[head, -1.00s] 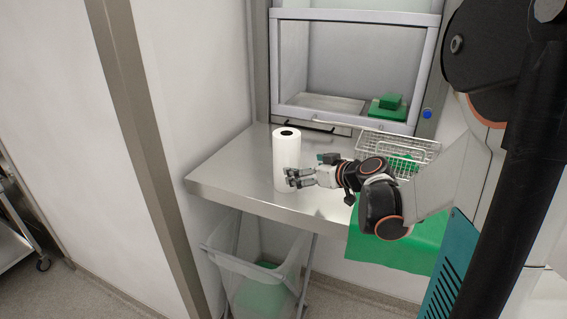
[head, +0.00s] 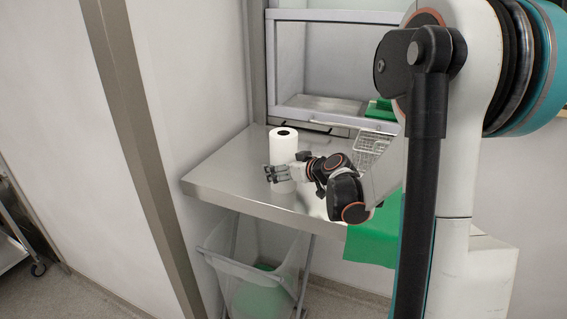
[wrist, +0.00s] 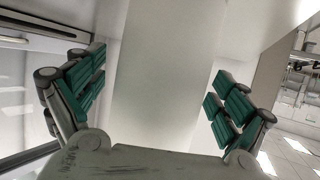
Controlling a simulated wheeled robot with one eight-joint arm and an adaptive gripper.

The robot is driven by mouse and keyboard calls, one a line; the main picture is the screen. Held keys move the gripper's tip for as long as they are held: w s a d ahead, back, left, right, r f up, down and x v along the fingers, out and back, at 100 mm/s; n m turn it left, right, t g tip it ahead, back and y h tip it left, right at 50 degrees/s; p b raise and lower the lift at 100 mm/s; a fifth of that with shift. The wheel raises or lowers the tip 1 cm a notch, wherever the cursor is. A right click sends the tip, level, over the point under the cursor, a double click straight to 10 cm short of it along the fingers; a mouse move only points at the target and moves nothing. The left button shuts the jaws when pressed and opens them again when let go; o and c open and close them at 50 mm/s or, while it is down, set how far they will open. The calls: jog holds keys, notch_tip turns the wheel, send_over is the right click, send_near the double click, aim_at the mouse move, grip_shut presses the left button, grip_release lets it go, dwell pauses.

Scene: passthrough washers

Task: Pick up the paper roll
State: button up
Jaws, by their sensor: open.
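The paper roll (head: 283,147) is a white upright cylinder with a dark core hole, standing on the steel table. My gripper (head: 278,173) is at the roll's near side, and its fingers cover part of the roll's lower half in the head view. In the wrist view the white roll (wrist: 158,75) fills the middle, between the two green-padded fingers of my gripper (wrist: 156,98). The fingers are open, with a visible gap to the roll on each side.
The steel table (head: 225,180) has bare room left of the roll. A wire basket (head: 368,150) stands to the right, behind my arm. A framed pass-through window (head: 335,60) is at the back. A lined bin (head: 225,250) stands below. Green cloth (head: 372,245) hangs at the front right.

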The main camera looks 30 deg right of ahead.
jog(key=shift+c, duration=0.3)
jog(key=c, duration=1.5)
jog(key=shift+r, duration=0.1)
